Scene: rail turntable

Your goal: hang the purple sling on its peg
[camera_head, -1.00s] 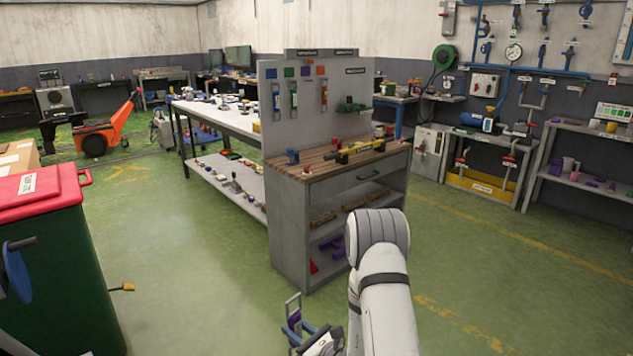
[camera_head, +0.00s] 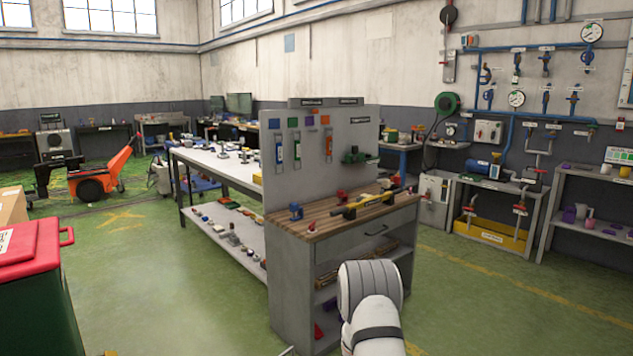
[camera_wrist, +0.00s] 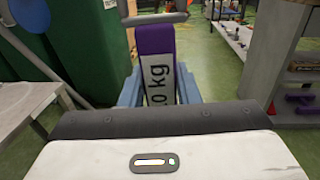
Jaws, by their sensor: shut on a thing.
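The purple sling (camera_wrist: 154,42) is in the wrist view, with a white label partly reading "0 kg" and a grey bar across its top. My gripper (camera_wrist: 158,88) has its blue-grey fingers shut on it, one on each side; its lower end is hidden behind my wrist. In the head view the gripper and sling are out of frame. The grey tool board (camera_head: 345,130) carries blue, green, purple and orange tags.
A wood-topped cabinet (camera_head: 345,243) stands below the board, with a yellow-and-black tool (camera_head: 370,204) on top. A long workbench (camera_head: 215,165) is behind it on the left. A red-lidded green bin (camera_head: 38,310) stands at left. Green floor is open between bin and cabinet.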

